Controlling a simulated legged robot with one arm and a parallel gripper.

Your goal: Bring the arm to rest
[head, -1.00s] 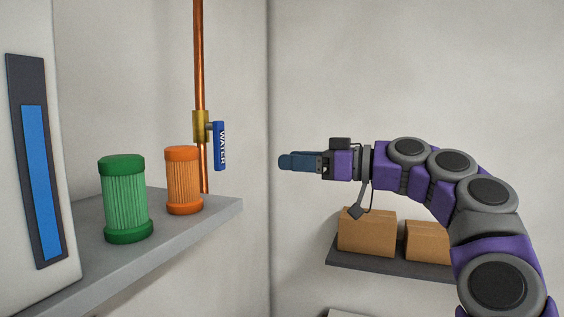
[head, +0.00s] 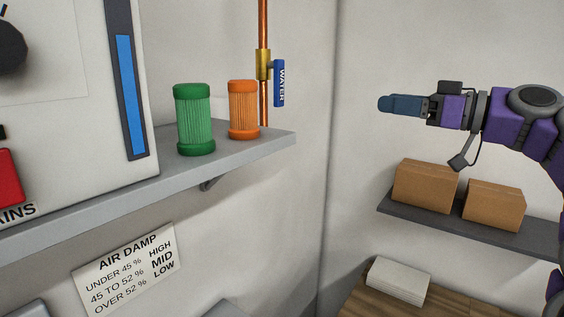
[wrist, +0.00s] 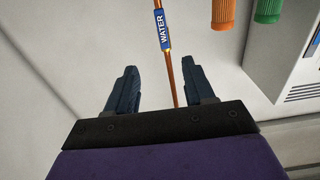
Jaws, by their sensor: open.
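My gripper (head: 384,104) is at the end of my purple and grey arm, stretched out level in the right half of the head view. It is in front of the pale wall, to the right of the shelf and clear of everything. In the wrist view my gripper (wrist: 158,88) shows its two dark blue fingers spread apart with nothing between them. The copper pipe (wrist: 174,82) and its blue WATER handle (wrist: 164,30) show beyond the fingers, apart from them.
A green filter (head: 195,120) and an orange filter (head: 243,110) stand on the grey shelf (head: 240,152). Two cardboard boxes (head: 425,186) sit on a dark shelf (head: 440,222) below my arm. White paper (head: 398,281) lies on a wooden top. An AIR DAMP sign (head: 125,268) hangs lower left.

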